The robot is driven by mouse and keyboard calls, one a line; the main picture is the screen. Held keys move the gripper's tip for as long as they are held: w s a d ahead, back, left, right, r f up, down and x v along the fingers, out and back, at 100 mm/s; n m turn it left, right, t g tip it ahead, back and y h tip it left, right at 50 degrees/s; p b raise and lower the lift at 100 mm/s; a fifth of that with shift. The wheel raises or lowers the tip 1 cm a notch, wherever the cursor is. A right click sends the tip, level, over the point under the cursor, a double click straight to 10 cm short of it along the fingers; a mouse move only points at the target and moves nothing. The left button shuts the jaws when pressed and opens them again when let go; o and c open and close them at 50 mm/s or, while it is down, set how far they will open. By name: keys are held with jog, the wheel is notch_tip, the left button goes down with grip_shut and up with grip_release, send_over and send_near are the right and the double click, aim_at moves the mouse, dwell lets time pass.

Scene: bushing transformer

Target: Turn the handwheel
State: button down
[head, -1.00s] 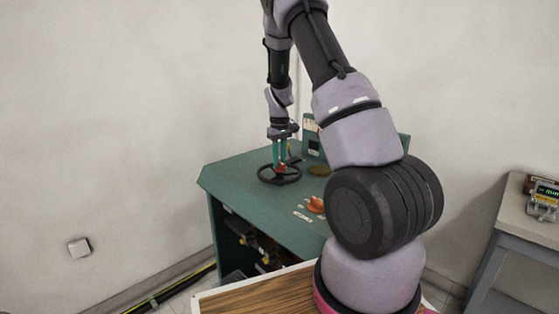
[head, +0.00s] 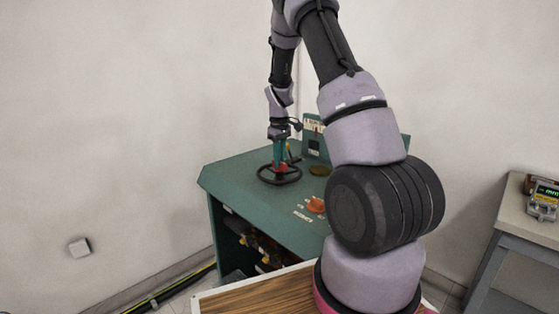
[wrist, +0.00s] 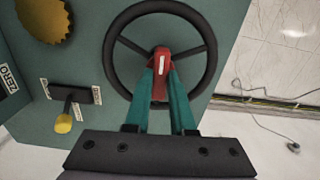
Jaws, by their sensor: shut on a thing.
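The handwheel (head: 294,180) is a black spoked ring lying on the green cabinet top. It also shows in the wrist view (wrist: 213,48), with a red hub piece (wrist: 160,62) bearing a white mark. My gripper (head: 281,166) reaches down over the middle of the wheel. In the wrist view its two teal fingers (wrist: 160,88) close on the red hub piece from both sides. The fingers hide part of the near rim and hub.
The green cabinet (head: 232,173) carries an orange knob (head: 316,205) and a round yellowish disc (wrist: 44,18). A black lever with a yellow tip (wrist: 63,123) stands beside the wheel. A grey table (head: 515,215) with a meter (head: 543,200) is at right.

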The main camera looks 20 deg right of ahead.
jog(key=n, duration=0.4)
jog(key=shift+n, duration=0.3)
jog(key=n, duration=0.3)
jog(key=shift+n, duration=0.4)
jog(key=n, duration=0.3)
jog(key=shift+n, duration=2)
jog(key=c, duration=0.8)
grip_release()
jog(key=shift+o, duration=0.2)
